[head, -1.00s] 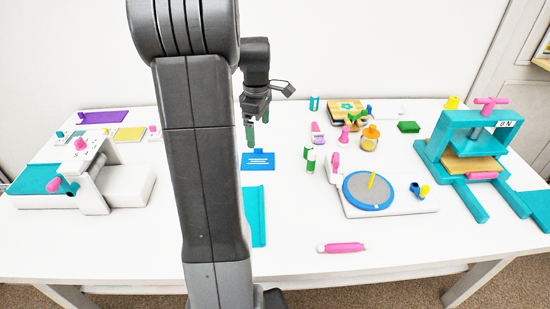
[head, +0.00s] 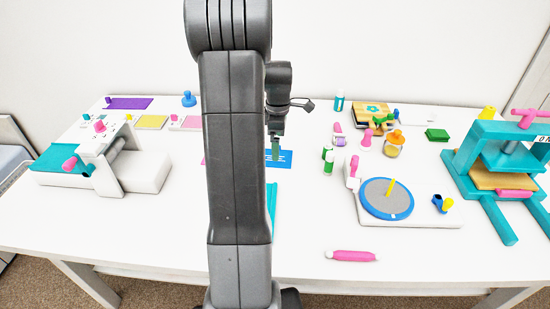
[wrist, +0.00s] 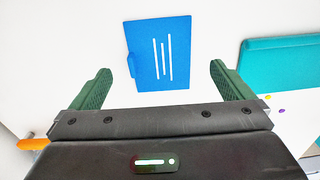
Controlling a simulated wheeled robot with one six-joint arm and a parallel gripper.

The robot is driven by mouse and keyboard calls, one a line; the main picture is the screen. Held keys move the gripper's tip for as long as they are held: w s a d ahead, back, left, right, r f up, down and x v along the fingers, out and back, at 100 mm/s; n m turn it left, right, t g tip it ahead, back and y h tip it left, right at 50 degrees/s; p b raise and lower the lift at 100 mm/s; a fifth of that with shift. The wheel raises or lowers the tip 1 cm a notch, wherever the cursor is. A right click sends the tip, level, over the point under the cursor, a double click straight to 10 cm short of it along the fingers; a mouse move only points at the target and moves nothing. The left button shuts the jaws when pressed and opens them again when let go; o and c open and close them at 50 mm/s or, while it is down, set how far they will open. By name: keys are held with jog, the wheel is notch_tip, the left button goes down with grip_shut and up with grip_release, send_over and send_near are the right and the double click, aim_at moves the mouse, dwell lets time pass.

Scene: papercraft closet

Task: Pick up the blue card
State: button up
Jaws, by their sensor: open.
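The blue card (wrist: 158,52) lies flat on the white table, with a few white lines on its face and a small tab on one side. In the head view the blue card (head: 284,160) is partly hidden behind my arm and gripper. My gripper (head: 275,152) points down over the card's left part in that view. In the wrist view my gripper (wrist: 156,82) is open and empty. Its two green fingers stand wide apart, with the card beyond their tips and between them. The height of the fingers above the card is hard to tell.
A teal mat (wrist: 283,65) lies beside the card. Green-and-white glue sticks (head: 328,162) and a round turntable (head: 386,199) stand to its right. A teal press (head: 500,165) is at the far right, a white roller machine (head: 108,160) at the left. A pink tool (head: 350,256) lies in front.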

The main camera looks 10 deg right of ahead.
notch_tip(320, 180, down, 5)
jog(key=shift+w+a+r, duration=0.1)
jog(key=shift+a+r, duration=0.05)
jog(key=shift+r, duration=0.05)
jog(key=shift+c, duration=0.2)
jog(key=c, duration=1)
jog(key=shift+o, duration=0.2)
jog(key=shift+r, duration=0.15)
